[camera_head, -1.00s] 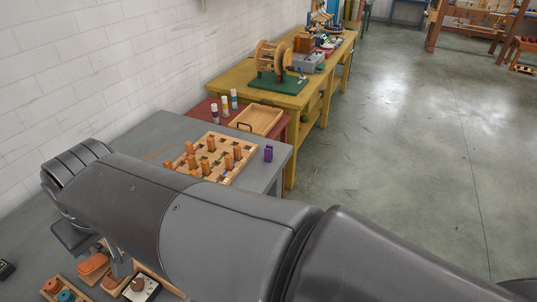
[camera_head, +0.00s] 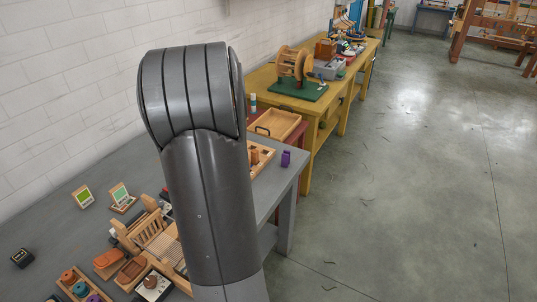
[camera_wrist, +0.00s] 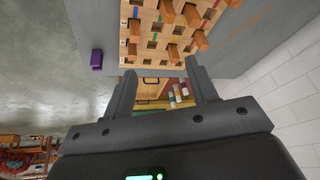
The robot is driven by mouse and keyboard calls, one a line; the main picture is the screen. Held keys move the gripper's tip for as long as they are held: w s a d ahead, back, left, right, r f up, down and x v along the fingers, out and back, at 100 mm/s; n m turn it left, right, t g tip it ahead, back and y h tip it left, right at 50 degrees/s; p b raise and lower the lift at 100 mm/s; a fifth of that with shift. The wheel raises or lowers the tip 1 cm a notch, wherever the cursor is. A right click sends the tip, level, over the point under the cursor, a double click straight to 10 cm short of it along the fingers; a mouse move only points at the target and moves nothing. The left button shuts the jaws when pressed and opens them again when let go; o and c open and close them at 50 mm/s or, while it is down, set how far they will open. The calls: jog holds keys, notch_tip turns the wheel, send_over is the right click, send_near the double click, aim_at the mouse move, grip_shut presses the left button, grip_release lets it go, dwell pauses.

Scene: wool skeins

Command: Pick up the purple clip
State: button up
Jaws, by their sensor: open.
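The purple clip (camera_head: 286,158) stands upright on the grey table, near its far right corner, just right of a wooden pegboard. It also shows in the wrist view (camera_wrist: 96,59), left of my gripper (camera_wrist: 160,72) and near the table edge. My gripper is open, with nothing between its fingers. It is apart from the clip. In the head view my raised arm hides the gripper and most of the pegboard.
The pegboard (camera_wrist: 155,57) with several orange pegs is close to the clip. A wooden tray (camera_head: 277,124) sits on a red table beyond. The grey table (camera_head: 105,158) holds small wooden items at the front. Open floor (camera_head: 400,200) lies right.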

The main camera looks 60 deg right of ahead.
jog(key=s+d+f+m+g, duration=0.1)
jog(key=s+d+f, duration=0.25)
jog(key=d, duration=0.35)
jog(key=s+d+f+m, duration=0.2)
jog(key=s+d+f, duration=0.15)
jog(key=d, duration=0.25)
jog(key=m+g+h, duration=0.1)
send_near(285, 154)
jog(key=f, duration=0.1)
jog(key=x, duration=0.5)
jog(key=shift+s+d, duration=0.25)
jog(key=shift+s, duration=0.15)
jog(key=shift+w+x, duration=0.2)
jog(key=shift+x, duration=1.35)
jog(key=shift+w+x, duration=0.2)
jog(key=shift+x, duration=1.35)
jog(key=shift+r, duration=0.1)
jog(key=c, duration=1)
jog(key=shift+c, duration=0.2)
